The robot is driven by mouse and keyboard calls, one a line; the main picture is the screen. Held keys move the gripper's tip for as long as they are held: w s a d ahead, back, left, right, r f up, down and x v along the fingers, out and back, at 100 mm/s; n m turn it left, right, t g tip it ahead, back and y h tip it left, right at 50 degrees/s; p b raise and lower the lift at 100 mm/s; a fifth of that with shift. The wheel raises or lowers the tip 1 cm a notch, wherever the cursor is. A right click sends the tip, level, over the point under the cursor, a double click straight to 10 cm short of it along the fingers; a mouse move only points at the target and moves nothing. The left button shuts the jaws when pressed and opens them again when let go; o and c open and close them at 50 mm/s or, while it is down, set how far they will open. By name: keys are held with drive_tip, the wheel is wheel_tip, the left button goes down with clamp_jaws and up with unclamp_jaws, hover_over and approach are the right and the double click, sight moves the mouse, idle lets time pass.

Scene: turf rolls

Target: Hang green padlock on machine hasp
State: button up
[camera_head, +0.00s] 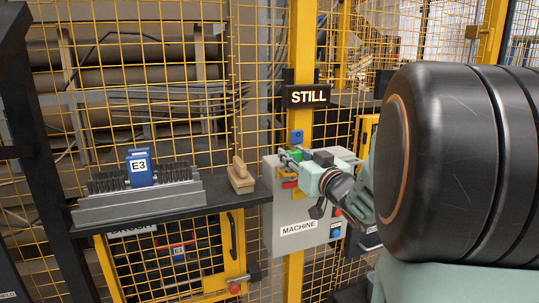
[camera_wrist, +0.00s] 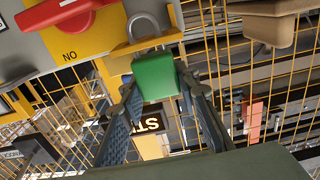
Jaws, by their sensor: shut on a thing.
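The green padlock (camera_wrist: 155,76) is between the two fingers of my gripper (camera_wrist: 158,95) in the wrist view, its grey shackle (camera_wrist: 145,22) pointing toward the machine. The yellow hasp (camera_wrist: 146,45) crosses at the shackle, close to the padlock body. I cannot tell whether the shackle passes through the hasp or only overlaps it. In the head view, the padlock (camera_head: 289,156) shows small and green at the tip of my gripper (camera_head: 294,157), in front of the upper part of the grey machine box (camera_head: 284,230); my gripper partly hides the hasp area.
A red handle (camera_wrist: 62,14) is beside the hasp. A dark shelf (camera_head: 230,196) at left bears a grey rack (camera_head: 135,204), a blue E3 block (camera_head: 140,168) and a wooden brush (camera_head: 241,177). A STILL sign (camera_head: 309,96) hangs on the yellow post above. Yellow mesh fencing surrounds this.

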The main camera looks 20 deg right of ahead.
drive_tip(key=shift+f+b, duration=0.4)
drive_tip(key=shift+f, duration=0.1)
drive_tip(key=o, duration=1.3)
drive_tip(key=shift+r, duration=0.1)
wheel_tip(320, 180, up, 10)
